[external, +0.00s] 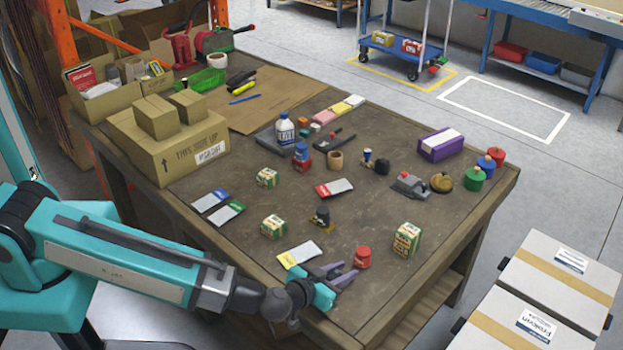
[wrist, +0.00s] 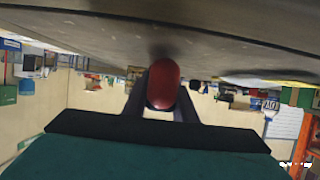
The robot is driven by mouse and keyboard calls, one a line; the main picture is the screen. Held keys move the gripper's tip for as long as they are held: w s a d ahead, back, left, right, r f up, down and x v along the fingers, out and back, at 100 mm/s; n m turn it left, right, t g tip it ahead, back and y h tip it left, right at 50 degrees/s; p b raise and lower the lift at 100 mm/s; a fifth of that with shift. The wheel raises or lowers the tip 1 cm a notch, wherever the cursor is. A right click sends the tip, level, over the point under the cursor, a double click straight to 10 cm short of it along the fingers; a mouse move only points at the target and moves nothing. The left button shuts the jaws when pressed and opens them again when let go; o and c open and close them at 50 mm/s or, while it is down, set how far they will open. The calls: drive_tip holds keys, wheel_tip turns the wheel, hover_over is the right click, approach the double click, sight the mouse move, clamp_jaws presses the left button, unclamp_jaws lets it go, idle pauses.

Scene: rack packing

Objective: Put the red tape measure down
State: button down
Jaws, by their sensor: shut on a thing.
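The red tape measure (external: 362,258) is a small rounded red thing near the table's front right edge. It also shows in the wrist view (wrist: 163,85), between the two dark fingers. My gripper (external: 348,272) is shut on it and reaches in low from the front edge. In the wrist view the table surface (wrist: 90,35) fills the top, very near the tape measure. I cannot tell whether the tape measure touches the table.
A green-and-cream carton (external: 406,240) stands to the right of the tape measure. A small black-and-tan item (external: 321,217) and a yellow-and-white packet (external: 299,254) lie to the left. Bare tabletop (external: 365,205) lies behind. Several other items and a large cardboard box (external: 166,150) stand farther back.

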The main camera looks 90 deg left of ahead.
drive_tip(key=shift+f, duration=0.25)
drive_tip(key=c, duration=1.4)
unclamp_jaws()
drive_tip(key=shift+c, duration=0.2)
drive_tip(key=shift+r, duration=0.1)
